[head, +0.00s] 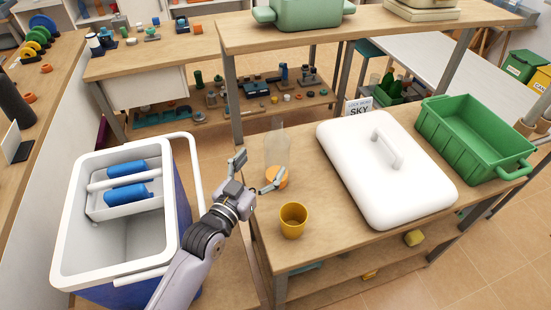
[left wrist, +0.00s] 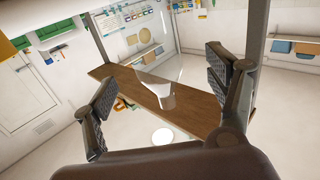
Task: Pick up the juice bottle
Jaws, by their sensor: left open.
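The juice bottle (head: 277,150) is a clear bottle with orange juice in its bottom part. It stands upright on the near wooden table, close to its left edge. My left gripper (head: 258,170) is open at the bottle's lower left, with one finger to its left and the other low in front of the orange part. I cannot tell whether a finger touches it. In the left wrist view the two fingers of my left gripper (left wrist: 160,90) are spread wide. A pale, see-through shape shows between them, too unclear to name. My right gripper is not in view.
A yellow cup (head: 293,220) stands in front of the bottle. A large white lid (head: 350,150) lies to the right, with a green crate (head: 430,128) beyond it. An open blue and white cooler (head: 70,240) with blue packs stands at left. A raised shelf (head: 300,40) spans behind.

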